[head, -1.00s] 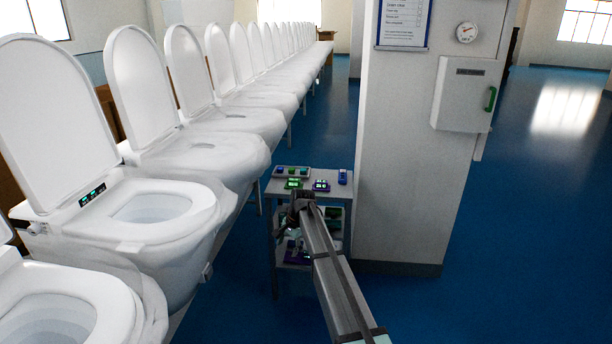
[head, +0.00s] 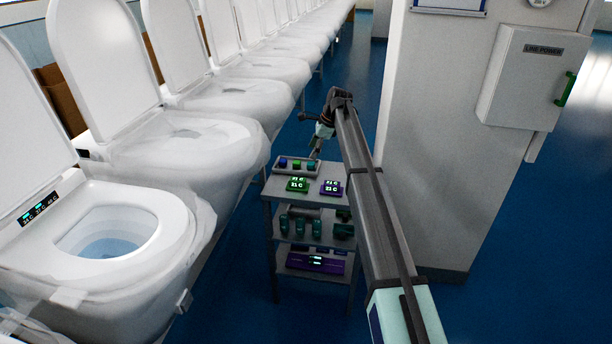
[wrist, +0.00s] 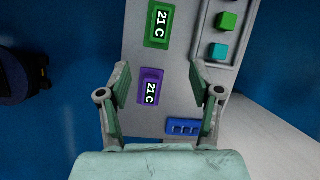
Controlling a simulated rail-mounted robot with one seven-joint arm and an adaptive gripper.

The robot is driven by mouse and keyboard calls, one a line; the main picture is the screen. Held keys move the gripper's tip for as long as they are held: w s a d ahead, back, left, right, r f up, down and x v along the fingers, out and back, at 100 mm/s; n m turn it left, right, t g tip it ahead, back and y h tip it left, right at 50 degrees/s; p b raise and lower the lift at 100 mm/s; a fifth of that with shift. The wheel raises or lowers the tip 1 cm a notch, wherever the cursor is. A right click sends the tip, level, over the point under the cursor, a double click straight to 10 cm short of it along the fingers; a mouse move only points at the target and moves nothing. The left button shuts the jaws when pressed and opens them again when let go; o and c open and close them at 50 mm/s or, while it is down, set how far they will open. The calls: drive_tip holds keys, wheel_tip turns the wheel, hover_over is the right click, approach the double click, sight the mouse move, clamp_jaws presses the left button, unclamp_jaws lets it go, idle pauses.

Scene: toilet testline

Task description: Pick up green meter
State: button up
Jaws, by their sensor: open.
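The green meter (head: 297,184) lies flat on the cart's top, showing 21 C. It also shows in the wrist view (wrist: 158,25), at the top, beyond my fingertips. A purple meter (head: 332,188), also reading 21 C, lies beside it. In the wrist view the purple meter (wrist: 151,88) appears between my fingers. My gripper (wrist: 160,78) is open and empty, pointing down over the cart top. In the head view my gripper (head: 318,143) is above the cart's far side, partly hidden by my arm. Its exact height is hard to tell.
The grey cart (head: 280,188) has lower shelves with bottles and a purple device (head: 315,263). A tray with coloured cubes (wrist: 208,40) and a blue block (wrist: 184,127) share its top. Toilets (head: 110,235) line the left; a pillar (head: 440,150) stands right.

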drive_tip(key=m, duration=0.1)
drive_tip(key=m+p, duration=0.2)
drive_tip(key=p, duration=0.2)
approach(298, 179)
drive_tip(key=x, duration=0.5)
drive_tip(key=shift+s+a+f, duration=0.1)
drive_tip(key=shift+s+f, duration=0.05)
drive_tip(key=shift+s, duration=0.1)
drive_tip(key=x, duration=0.1)
drive_tip(key=p+x, duration=0.2)
drive_tip(key=x, duration=0.1)
drive_tip(key=shift+w+f, duration=0.1)
drive_tip(key=shift+w, duration=0.2)
drive_tip(key=shift+a+f, duration=0.15)
drive_tip(key=shift+f, duration=0.3)
clamp_jaws()
